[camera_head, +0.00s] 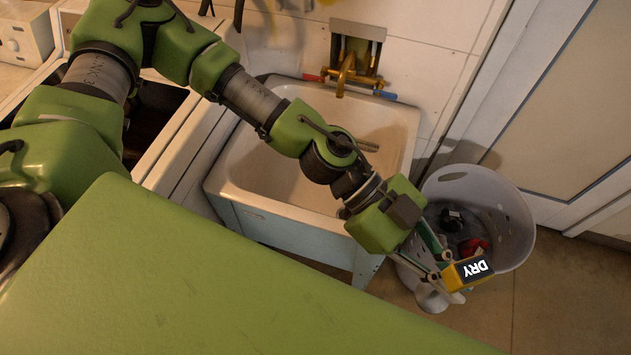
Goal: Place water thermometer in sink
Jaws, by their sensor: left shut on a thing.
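The utility sink (275,190) is a beige basin against the tiled wall, below a brass tap (346,75). My left gripper (449,278) reaches over the sink's front right corner and is beyond it, at the near side of a grey bin. It is shut on a yellow block-shaped thing (470,271) with a dark face lettered "DRY". I cannot tell whether this is the water thermometer. A small dull elongated thing (367,146) shows inside the sink, partly behind my arm; I cannot tell what it is. My right gripper is not in view.
The grey bin (510,217) with holes in its wall stands right of the sink and holds dark and red things. A pale rounded thing (431,297) is below my gripper, unclear. The door and floor are at right. The left part of the basin is clear.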

